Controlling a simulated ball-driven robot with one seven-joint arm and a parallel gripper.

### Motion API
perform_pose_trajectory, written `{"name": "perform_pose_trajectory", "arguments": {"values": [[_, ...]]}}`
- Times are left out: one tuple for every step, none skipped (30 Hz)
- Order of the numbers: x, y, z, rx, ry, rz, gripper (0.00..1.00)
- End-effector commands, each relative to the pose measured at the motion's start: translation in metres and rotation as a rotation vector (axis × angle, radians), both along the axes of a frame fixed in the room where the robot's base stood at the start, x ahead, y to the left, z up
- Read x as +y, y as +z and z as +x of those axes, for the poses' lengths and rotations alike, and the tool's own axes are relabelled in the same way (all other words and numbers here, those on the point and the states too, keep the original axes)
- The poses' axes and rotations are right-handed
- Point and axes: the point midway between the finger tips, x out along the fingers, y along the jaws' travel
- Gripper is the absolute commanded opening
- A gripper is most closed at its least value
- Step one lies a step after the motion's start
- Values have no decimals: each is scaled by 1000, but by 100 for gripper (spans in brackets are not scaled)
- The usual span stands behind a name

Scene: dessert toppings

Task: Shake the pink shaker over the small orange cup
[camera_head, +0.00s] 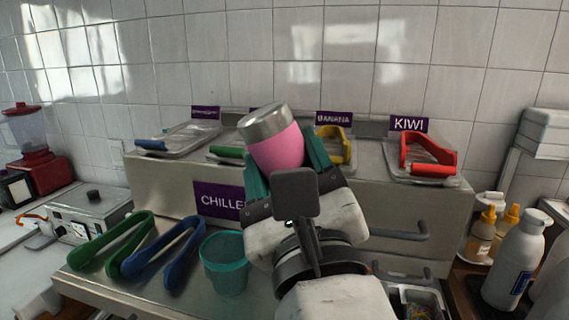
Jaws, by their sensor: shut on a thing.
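The pink shaker (278,148) with its silver metal top is in my gripper (286,164), whose teal fingers are shut on either side of its body. The shaker is raised in front of the steel topping unit and tilted, its metal top up and to the left. A small teal cup (226,268) stands on the steel counter below and left of the shaker, partly beside my wrist. I see no small orange cup in this view.
Green tongs (112,243) and blue tongs (163,253) lie left of the teal cup. Topping trays with coloured tongs line the unit's top (150,185). Orange-capped bottles (482,235) and a white bottle (514,258) stand at right. A red blender (36,150) is far left.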

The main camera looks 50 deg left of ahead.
Motion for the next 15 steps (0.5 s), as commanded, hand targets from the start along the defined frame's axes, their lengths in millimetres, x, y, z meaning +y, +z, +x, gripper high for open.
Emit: {"name": "perform_pose_trajectory", "arguments": {"values": [[0,7,0,-1,0,1,28],[0,9,0,-1,-1,1,28],[0,11,0,-1,0,0,28],[0,13,0,-1,0,0,28],[0,15,0,-1,0,0,28],[0,17,0,-1,0,0,28],[0,19,0,-1,0,0,28],[0,21,0,-1,0,0,28],[0,24,0,-1,0,0,28],[0,26,0,-1,-1,1,28],[0,28,0,-1,-1,1,28],[0,30,0,-2,0,1,28],[0,32,0,-2,0,1,28],[0,34,0,-2,0,1,28],[0,36,0,-2,0,1,28]]}}
